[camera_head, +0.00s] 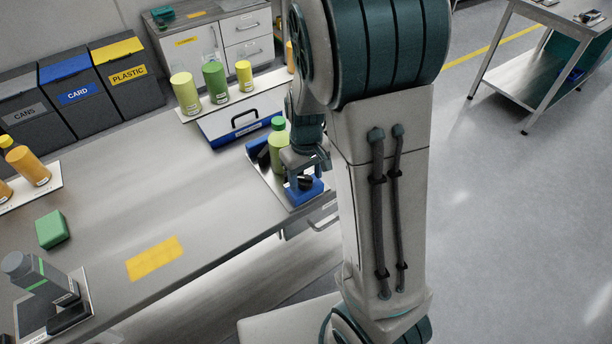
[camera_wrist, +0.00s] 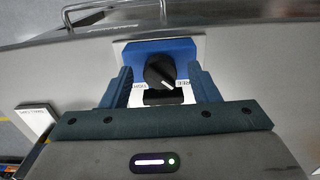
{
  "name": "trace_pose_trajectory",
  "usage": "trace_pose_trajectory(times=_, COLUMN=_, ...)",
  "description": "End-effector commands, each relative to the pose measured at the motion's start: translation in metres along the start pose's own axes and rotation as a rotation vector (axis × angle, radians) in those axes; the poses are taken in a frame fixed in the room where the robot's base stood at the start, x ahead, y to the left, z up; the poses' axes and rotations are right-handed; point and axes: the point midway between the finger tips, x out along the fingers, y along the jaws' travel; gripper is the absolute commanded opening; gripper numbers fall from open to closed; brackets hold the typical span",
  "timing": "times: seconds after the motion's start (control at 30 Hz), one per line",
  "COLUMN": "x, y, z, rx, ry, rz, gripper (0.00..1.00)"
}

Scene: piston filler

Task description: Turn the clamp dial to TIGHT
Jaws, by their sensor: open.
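The clamp is a blue block (camera_head: 306,196) at the table's right end, and it also shows in the wrist view (camera_wrist: 184,47). Its round black dial (camera_wrist: 158,70) carries a white pointer line slanting to the lower right, towards the label at right, which seems to read FREE (camera_wrist: 183,83). The other label (camera_wrist: 138,88), at lower left, seems to read TIGHT. My gripper (camera_wrist: 160,76) is open, with one finger on each side of the dial and gaps between. In the head view my gripper (camera_head: 303,177) is over the block, partly hiding the dial.
A green-capped bottle (camera_head: 279,147) stands close behind my gripper. A blue-and-white case (camera_head: 238,127) and a shelf with several bottles (camera_head: 213,84) are farther back. A green block (camera_head: 52,230) and a grey device (camera_head: 40,285) sit at left. The middle of the table is clear.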

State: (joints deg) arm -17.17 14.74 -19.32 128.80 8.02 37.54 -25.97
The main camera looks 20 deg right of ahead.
Motion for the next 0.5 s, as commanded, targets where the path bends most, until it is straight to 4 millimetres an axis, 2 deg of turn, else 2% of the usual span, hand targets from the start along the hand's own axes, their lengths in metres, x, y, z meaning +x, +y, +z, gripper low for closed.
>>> trace_pose_trajectory(times=0.43, x=0.0059, y=0.0001, z=0.0002, rx=0.000, ry=0.000, rz=0.000, gripper=0.55)
trace_pose_trajectory(times=0.47, x=0.0059, y=0.0001, z=0.0002, rx=0.000, ry=0.000, rz=0.000, gripper=0.52)
trace_pose_trajectory(times=0.5, x=0.0059, y=0.0001, z=0.0002, rx=0.000, ry=0.000, rz=0.000, gripper=0.41)
